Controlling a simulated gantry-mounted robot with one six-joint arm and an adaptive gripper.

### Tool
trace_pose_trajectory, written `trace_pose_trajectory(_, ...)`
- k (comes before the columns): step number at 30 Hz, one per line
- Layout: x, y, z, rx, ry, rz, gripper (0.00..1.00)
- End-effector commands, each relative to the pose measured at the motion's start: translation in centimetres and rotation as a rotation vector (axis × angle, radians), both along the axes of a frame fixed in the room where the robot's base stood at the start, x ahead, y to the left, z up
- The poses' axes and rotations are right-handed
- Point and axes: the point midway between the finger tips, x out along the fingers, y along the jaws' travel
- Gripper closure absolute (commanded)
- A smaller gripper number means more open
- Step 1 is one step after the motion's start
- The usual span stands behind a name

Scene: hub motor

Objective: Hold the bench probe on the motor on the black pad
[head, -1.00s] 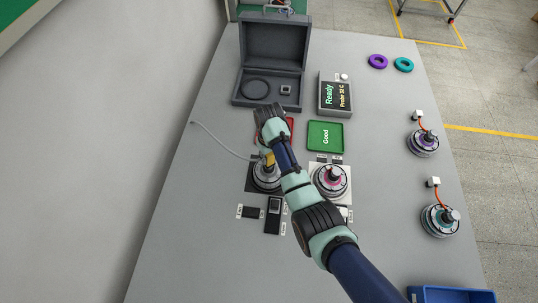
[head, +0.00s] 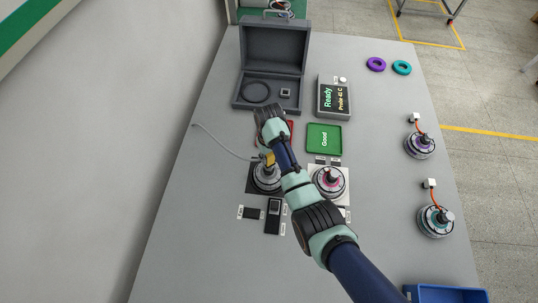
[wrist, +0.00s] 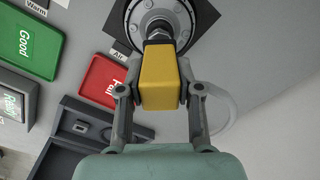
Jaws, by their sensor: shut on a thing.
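The yellow bench probe (wrist: 160,80) is between the fingers of my gripper (wrist: 160,92) in the wrist view. Its dark end points at the hub of the grey motor (wrist: 133,18) and appears to meet it; exact contact is hard to tell. In the head view this motor (head: 267,181) sits on the black pad (head: 252,178), below my gripper (head: 268,157), with the yellow probe (head: 269,159) showing above it. My arm hides part of the motor. The display box (head: 334,97) reads "Ready" and a probe temperature that looks like 41 C.
A second motor (head: 329,180) stands on a white pad, close to my forearm. Two cabled motors (head: 420,146) (head: 436,221) stand at the right. The green Good tray (head: 324,139), red Fail tray (wrist: 101,84) and open grey case (head: 270,103) lie behind. A thin cable (head: 218,140) runs left.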

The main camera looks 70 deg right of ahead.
Motion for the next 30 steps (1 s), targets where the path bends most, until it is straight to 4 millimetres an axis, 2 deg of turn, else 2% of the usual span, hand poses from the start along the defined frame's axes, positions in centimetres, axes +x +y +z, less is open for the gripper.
trace_pose_trajectory(1,0.0,0.0,1.4,-0.001,-0.001,0.0,1.0)
trace_pose_trajectory(8,0.0,0.0,3.7,-0.001,-0.001,0.0,1.0)
trace_pose_trajectory(30,0.0,0.0,3.5,-0.001,-0.001,0.0,1.0)
